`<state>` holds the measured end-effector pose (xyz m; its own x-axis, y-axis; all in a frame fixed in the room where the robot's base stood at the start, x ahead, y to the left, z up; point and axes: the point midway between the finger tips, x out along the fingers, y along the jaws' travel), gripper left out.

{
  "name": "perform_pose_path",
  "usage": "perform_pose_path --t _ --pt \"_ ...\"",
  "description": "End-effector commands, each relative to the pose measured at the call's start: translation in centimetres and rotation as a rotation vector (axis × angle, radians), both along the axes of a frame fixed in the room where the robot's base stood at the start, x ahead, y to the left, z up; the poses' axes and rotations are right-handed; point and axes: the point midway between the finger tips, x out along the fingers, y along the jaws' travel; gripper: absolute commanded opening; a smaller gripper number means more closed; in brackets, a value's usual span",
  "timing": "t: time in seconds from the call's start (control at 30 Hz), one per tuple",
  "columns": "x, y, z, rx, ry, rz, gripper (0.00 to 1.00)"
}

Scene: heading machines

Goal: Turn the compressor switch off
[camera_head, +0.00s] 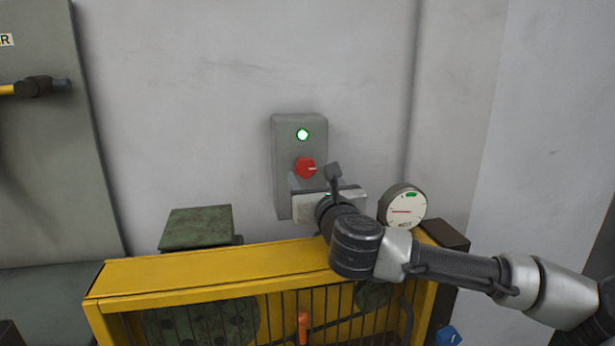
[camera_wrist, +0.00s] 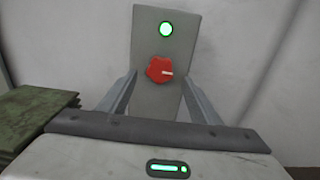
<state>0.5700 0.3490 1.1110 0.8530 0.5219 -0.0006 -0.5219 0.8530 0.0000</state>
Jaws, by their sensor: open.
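The compressor switch is a red rotary knob (camera_head: 306,168) on a grey wall box (camera_head: 285,155). Its white mark points to the right. A green lamp (camera_head: 303,134) above the knob is lit. In the wrist view the knob (camera_wrist: 160,70) and the lit lamp (camera_wrist: 166,29) are near the top middle. My gripper (camera_wrist: 160,92) is open, with one finger on each side of the box's lower part in that view. The knob appears beyond the fingertips, with nothing between the fingers touching it. In the head view my gripper covers the lower part of the box.
A yellow machine guard (camera_head: 215,268) with black bars stands below the box. A round gauge (camera_head: 402,207) is at its right and a green block (camera_head: 197,227) at its left. A hammer (camera_head: 35,86) hangs at far left. The wall around the box is bare.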

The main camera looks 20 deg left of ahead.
Motion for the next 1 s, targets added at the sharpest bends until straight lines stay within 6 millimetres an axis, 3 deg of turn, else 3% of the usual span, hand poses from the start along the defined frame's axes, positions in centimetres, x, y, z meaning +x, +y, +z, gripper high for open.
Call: perform_pose_path --t 0.27,0.63,0.87,1.0 --pt "3.1 1.9 0.0 0.001 0.002 -0.001 0.58" --pt "3.6 2.2 0.0 0.0 0.0 0.001 0.58" --pt "3.5 2.2 0.0 0.0 0.0 0.0 0.19" --pt "3.5 2.2 0.0 -0.003 -0.002 0.0 0.17"
